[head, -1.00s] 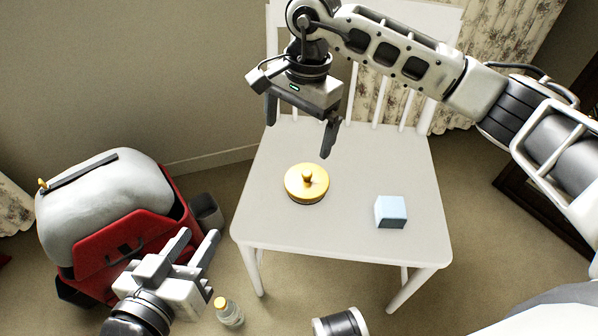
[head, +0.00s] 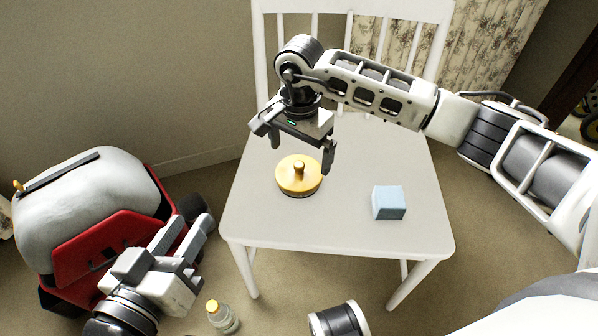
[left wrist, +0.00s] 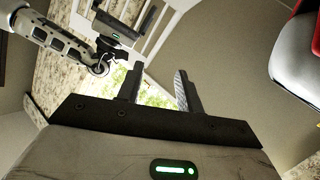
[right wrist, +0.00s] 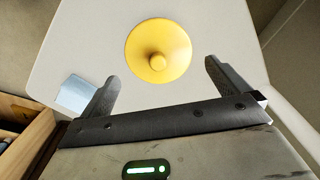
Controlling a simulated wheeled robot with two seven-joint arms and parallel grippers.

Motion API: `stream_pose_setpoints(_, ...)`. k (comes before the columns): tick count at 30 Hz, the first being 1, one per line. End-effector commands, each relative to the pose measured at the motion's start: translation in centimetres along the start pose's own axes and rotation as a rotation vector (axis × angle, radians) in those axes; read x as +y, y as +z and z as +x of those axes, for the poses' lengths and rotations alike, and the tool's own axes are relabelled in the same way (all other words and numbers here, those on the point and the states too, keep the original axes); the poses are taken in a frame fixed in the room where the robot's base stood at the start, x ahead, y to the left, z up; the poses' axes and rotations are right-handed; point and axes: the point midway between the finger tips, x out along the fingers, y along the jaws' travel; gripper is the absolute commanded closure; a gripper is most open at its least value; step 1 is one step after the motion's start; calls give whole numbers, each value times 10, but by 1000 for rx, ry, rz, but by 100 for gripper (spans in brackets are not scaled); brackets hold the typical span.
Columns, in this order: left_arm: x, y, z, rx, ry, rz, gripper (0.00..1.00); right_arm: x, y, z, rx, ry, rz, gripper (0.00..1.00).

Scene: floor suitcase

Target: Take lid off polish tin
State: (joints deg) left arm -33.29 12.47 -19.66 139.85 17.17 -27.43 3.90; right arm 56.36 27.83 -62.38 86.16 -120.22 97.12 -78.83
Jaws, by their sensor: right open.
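The polish tin with its gold lid (head: 298,176) sits on the seat of the white chair (head: 350,228). A knob stands up from the middle of the lid. In the right wrist view the round yellow lid (right wrist: 172,62) lies just beyond the fingertips, with the knob facing the camera. My right gripper (head: 292,152) is open and empty, above and slightly behind the tin, apart from it. My left gripper (head: 192,232) is open and empty, low at the left of the chair; its two fingers stand apart in the left wrist view (left wrist: 158,80).
A light blue block (head: 388,203) lies on the seat to the right of the tin. A red and grey suitcase (head: 110,240) stands on the floor at left. A small bottle with a yellow cap (head: 222,317) stands on the floor in front. The chair's backrest rises behind my right arm.

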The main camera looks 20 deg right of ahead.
Motion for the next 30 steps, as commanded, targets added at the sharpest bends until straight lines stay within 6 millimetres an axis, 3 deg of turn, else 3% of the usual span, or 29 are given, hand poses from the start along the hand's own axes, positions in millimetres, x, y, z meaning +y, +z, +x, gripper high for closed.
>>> stream_pose_setpoints(3,0,5,2,14,16,-29,64,2,4,24,-3,1,0,0)
stream_pose_setpoints(7,3,0,2,37,34,-55,64,2,3,38,-2,2,0,0)
stream_pose_setpoints(14,7,-14,2,69,44,-63,64,1,3,39,0,0,0,0)
stream_pose_setpoints(18,7,-14,2,69,43,-61,64,2,3,39,0,0,0,31)
stream_pose_setpoints(30,6,-10,2,56,39,-57,64,1,3,36,0,-1,0,32)
